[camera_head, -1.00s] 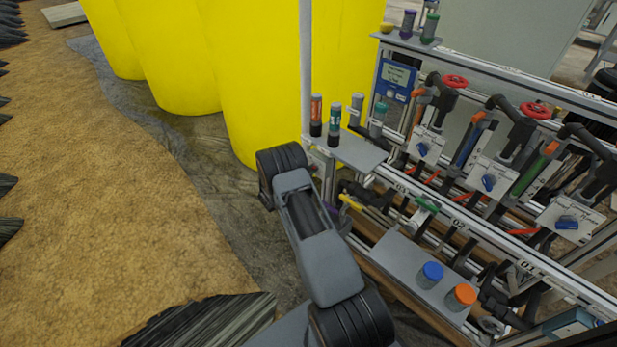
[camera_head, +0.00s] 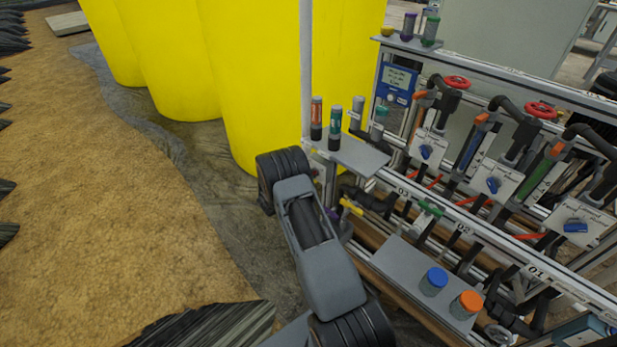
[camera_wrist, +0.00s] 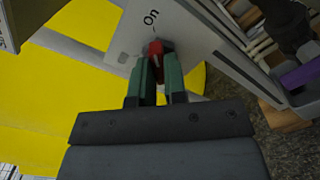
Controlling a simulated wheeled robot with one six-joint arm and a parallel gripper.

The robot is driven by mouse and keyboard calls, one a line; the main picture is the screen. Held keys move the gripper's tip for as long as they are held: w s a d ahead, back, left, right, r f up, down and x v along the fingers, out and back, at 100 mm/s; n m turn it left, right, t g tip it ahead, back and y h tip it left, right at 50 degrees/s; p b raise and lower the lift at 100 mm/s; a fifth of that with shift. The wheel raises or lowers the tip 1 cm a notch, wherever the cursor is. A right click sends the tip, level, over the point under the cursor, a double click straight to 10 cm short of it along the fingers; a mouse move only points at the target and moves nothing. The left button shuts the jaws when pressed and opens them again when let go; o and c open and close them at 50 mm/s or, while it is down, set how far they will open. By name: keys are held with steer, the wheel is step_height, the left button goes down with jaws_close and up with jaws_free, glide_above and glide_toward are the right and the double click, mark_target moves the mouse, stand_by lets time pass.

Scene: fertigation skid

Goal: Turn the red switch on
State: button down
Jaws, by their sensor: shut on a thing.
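The red switch (camera_wrist: 155,50) sits on a pale panel (camera_wrist: 185,30) in the wrist view, just below the printed word "on". My gripper (camera_wrist: 155,70) has its two green fingers on either side of the switch, shut on it. The fingers hide part of the switch, so its exact angle is hard to tell. In the head view my arm covers the area in front of the panel, and neither the switch nor my fingertips can be made out there.
Yellow tanks (camera_head: 265,80) stand behind my arm. A grey shelf (camera_head: 355,157) with several small bottles is near it. The pipe rack with blue-handled valves (camera_head: 492,185) and a lower shelf (camera_head: 400,265) with blue and orange capped jars fills the right. Open ground (camera_head: 110,220) lies left.

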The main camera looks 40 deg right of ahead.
steer(key=c, duration=1.2)
jaws_free()
steer(key=shift+o, duration=0.2)
steer(key=shift+a, duration=0.1)
steer(key=s+a+p, duration=0.2)
steer(key=a, duration=1.1)
steer(key=shift+s+a+p, duration=0.2)
steer(key=shift+s+p, duration=0.05)
steer(key=shift+p, duration=0.05)
